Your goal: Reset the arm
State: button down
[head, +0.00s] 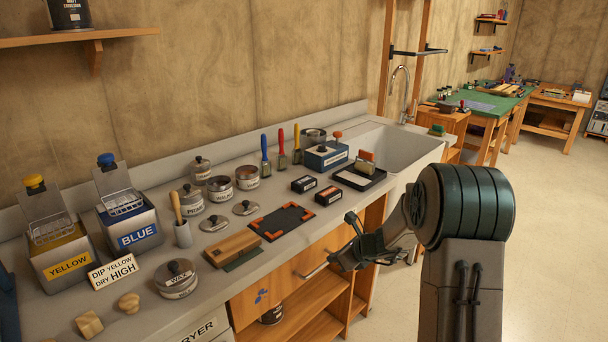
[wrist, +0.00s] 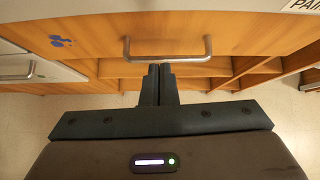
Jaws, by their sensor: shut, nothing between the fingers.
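My gripper (wrist: 160,68) is shut and empty in the wrist view, its fingers together just below a metal drawer handle (wrist: 167,56). I cannot tell whether the fingertips touch the handle. In the head view, my dark green and grey arm stands at the right and reaches left and down. There my gripper (head: 336,261) is in front of the counter's wooden drawer front (head: 275,291), close to the handle (head: 314,271). The drawer appears closed.
The grey counter (head: 140,303) holds yellow (head: 64,261) and blue (head: 135,232) dip boxes, several tins, brushes and a black mat (head: 281,222). A sink (head: 390,146) is at its far end. Open shelves lie below the drawer. The floor (head: 553,220) at right is clear.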

jog(key=s+a+r+n+g+h+p, duration=0.1)
jog(key=s+a+r+n+g, duration=0.1)
jog(key=s+r+n, duration=0.5)
jog(key=s+a+r+n+g+p, duration=0.1)
jog(key=s+a+r+n, duration=0.1)
jog(key=s+r+n, duration=0.6)
jog(key=s+d+n+h, duration=0.2)
jog(key=s+n, duration=0.3)
jog(key=s, duration=0.4)
jog(key=s+d+r+n+g+h+p, duration=0.1)
jog(key=s+d+n+h, duration=0.2)
jog(key=s+n, duration=0.3)
jog(key=s+d, duration=0.1)
jog(key=s, duration=0.3)
jog(key=shift+s+d+r+n+p, duration=0.15)
jog(key=shift+d+r+n+p, duration=0.15)
jog(key=shift+d, duration=0.1)
